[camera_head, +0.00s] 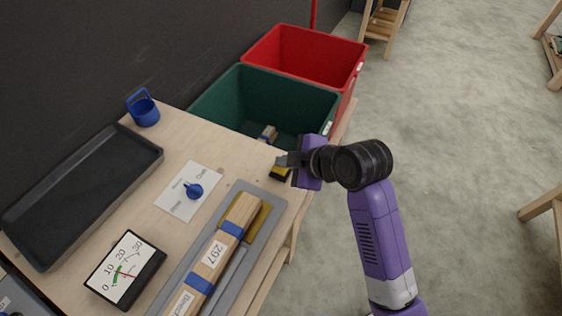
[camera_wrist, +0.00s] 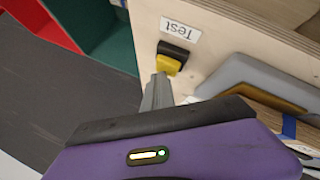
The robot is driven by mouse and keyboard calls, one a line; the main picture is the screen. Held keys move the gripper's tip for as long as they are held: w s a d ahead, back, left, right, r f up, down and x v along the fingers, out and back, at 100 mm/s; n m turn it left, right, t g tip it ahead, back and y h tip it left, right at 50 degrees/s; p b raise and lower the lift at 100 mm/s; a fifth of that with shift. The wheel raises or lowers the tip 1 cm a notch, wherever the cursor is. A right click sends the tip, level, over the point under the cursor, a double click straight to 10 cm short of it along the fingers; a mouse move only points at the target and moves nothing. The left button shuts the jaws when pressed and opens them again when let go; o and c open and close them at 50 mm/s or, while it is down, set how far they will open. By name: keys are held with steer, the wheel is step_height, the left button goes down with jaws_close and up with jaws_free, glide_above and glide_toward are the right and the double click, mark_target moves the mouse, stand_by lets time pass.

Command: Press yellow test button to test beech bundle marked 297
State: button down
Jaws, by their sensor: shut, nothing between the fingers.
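The yellow test button (camera_wrist: 168,64) sits in a black housing beside a "Test" label (camera_wrist: 180,29) on the light wood. In the head view the button (camera_head: 279,175) is partly hidden by my gripper (camera_head: 284,160). My gripper is shut and empty. In the wrist view its fingertips (camera_wrist: 160,79) are right at the button's edge; I cannot tell whether they touch it. The beech bundle marked 297 (camera_head: 238,217), with blue bands, lies along the grey fixture (camera_head: 270,189), over a gold pad (camera_head: 257,222). Its near end is cut off by the frame.
A dial meter (camera_head: 126,268) and a blue knob (camera_head: 195,191) on a white plate stand left of the bundle. Green (camera_head: 235,92) and red (camera_head: 290,47) bins stand behind; a wood piece is in the green one.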

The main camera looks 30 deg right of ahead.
steer(key=shift+r+p, duration=1)
steer(key=shift+r, duration=0.25)
steer(key=shift+r, duration=0.1)
step_height(320, 180, up, 5)
steer(key=p, duration=0.4)
steer(key=shift+p, duration=0.3)
